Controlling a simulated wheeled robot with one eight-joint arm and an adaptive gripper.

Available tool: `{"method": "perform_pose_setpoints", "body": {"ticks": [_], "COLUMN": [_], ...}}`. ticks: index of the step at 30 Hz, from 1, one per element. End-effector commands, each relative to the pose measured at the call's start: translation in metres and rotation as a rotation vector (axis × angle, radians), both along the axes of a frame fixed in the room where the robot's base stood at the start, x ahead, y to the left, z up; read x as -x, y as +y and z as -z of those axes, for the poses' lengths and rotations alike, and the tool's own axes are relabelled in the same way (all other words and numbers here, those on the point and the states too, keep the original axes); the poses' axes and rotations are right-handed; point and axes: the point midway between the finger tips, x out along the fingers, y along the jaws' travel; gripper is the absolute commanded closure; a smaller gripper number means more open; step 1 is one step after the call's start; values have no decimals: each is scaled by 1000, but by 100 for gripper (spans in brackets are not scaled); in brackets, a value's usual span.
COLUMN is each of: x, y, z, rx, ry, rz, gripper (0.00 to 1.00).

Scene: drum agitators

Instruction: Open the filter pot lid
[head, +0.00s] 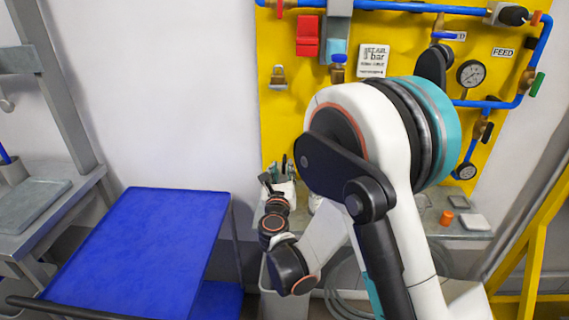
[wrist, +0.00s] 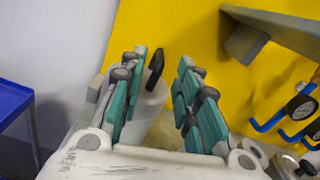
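In the wrist view, a pale grey cylindrical pot (wrist: 148,106) with a black upright handle (wrist: 154,69) at its top shows between and beyond my fingers. It looks like the filter pot; its lid edge is not clear. My gripper (wrist: 164,64) is open, with teal pads on both fingers and nothing held. The handle lies nearer the left finger; I cannot tell whether they touch. The left finger hides part of the pot. In the head view, my gripper (head: 281,172) is small, in front of the yellow panel's lower left, and my arm hides much of the area around it.
A yellow panel (head: 285,120) carries blue pipes (head: 400,6), gauges (head: 471,73) and valves. A glass-like shelf (head: 440,228) below it holds small items. A blue cart (head: 150,245) stands left. A grey bracket (wrist: 285,25) juts out at upper right in the wrist view.

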Motion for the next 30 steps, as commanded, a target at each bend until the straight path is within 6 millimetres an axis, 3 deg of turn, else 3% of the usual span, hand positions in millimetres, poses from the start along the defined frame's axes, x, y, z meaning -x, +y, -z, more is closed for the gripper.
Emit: {"method": "perform_pose_setpoints", "body": {"ticks": [3, 9, 22, 23, 27, 30], "x": [-23, -48, -58, -58, -58, -58], "y": [-1, -2, -2, -2, -2, -3], "z": [2, 1, 0, 0, 0, 0], "rx": [1, 1, 1, 1, 1, 1], "ry": [0, 0, -1, -1, -1, 0], "rz": [2, 0, -1, -1, -1, 0], "gripper": [70, 70, 70, 72, 100, 100]}}
